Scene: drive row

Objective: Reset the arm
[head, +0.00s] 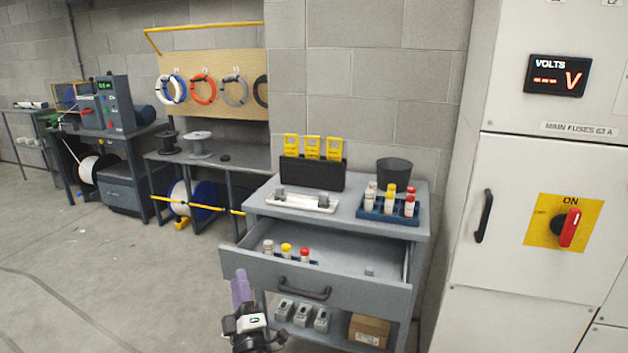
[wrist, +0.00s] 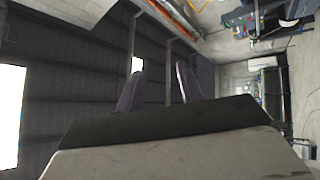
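My gripper (head: 240,285) is low in the head view, in front of the grey cart (head: 435,205) and left of its open drawer's handle. Its purple fingers point up. In the wrist view the two fingers of my gripper (wrist: 159,80) stand apart with nothing between them, so it is open and empty.
The drawer (head: 330,262) is pulled out and holds several capped fuses. A blue rack (head: 372,212), a black cup (head: 394,172) and a white tray (head: 300,202) stand on the cart. A white cabinet (head: 540,200) is at right. The floor (head: 110,270) at left is clear.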

